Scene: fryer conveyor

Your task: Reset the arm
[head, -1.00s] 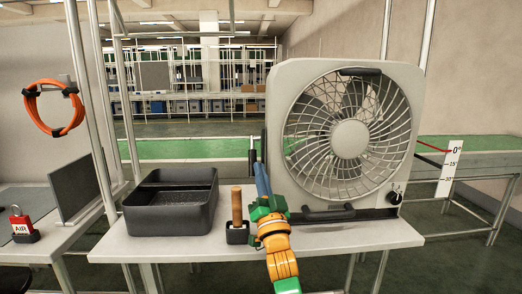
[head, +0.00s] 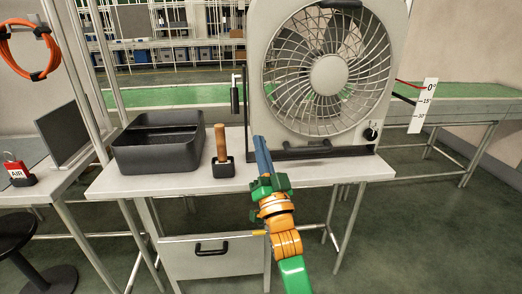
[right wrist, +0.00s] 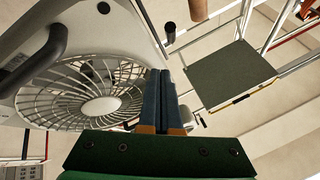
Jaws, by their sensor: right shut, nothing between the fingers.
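My right gripper (head: 262,155) has blue fingers on a green and orange arm. My left gripper is not in the head view.
A large box fan (head: 330,75) stands on the white table (head: 330,172). A black tray (head: 160,145) and a wooden handle in a black holder (head: 222,170) sit left of my gripper. A drawer (head: 212,258) hangs below. An angle scale (head: 423,105) stands at right.

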